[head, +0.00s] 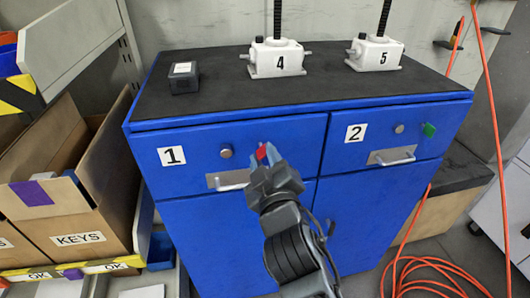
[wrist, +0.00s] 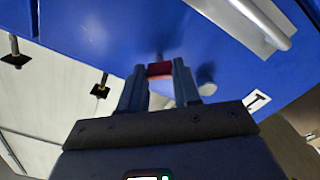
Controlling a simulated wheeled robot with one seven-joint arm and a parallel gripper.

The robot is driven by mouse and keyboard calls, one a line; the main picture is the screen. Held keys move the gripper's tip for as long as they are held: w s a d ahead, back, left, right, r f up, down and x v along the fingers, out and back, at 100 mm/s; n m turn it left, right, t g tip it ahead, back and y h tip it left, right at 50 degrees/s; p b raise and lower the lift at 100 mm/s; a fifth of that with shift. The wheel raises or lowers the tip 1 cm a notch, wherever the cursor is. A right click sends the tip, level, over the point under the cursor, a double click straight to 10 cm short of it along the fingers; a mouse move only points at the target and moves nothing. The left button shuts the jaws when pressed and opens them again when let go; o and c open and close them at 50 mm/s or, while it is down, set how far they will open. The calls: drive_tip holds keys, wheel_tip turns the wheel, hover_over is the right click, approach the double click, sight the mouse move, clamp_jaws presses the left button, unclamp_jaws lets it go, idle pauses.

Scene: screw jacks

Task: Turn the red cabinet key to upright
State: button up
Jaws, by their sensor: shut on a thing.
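The red key (head: 262,152) is on the front of the blue cabinet's left drawer, marked 1, right of a round grey knob (head: 227,152). My gripper (head: 265,156) reaches up to it from below. In the wrist view, the red key (wrist: 160,69) sits between my two fingertips (wrist: 159,73), which are shut on it. Only its red edge shows between the fingers, so I cannot tell its exact angle. The blue cabinet (head: 240,245) fills the space behind my arm.
Drawer handles (head: 232,178) and (head: 392,157) stick out below the key row. A green key (head: 429,130) is on drawer 2. Jacks 4 (head: 277,62) and 5 (head: 376,55) and a dark box (head: 184,78) stand on top. A KEYS carton (head: 80,238) is left; an orange hose (head: 430,270) lies right.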

drive_tip(key=n+p, duration=0.3)
drive_tip(key=n, duration=0.2)
drive_tip(key=shift+r+n, duration=0.15)
drive_tip(key=shift+n, duration=0.15)
drive_tip(key=shift+n+p, duration=1)
drive_tip(key=shift+n, duration=1.3)
drive_tip(key=shift+f, duration=0.2)
drive_tip(key=o, duration=1.1)
drive_tip(key=shift+c, duration=0.2)
drive_tip(key=v, duration=0.7)
drive_tip(key=shift+s, duration=0.4)
drive_tip(key=shift+d, duration=0.1)
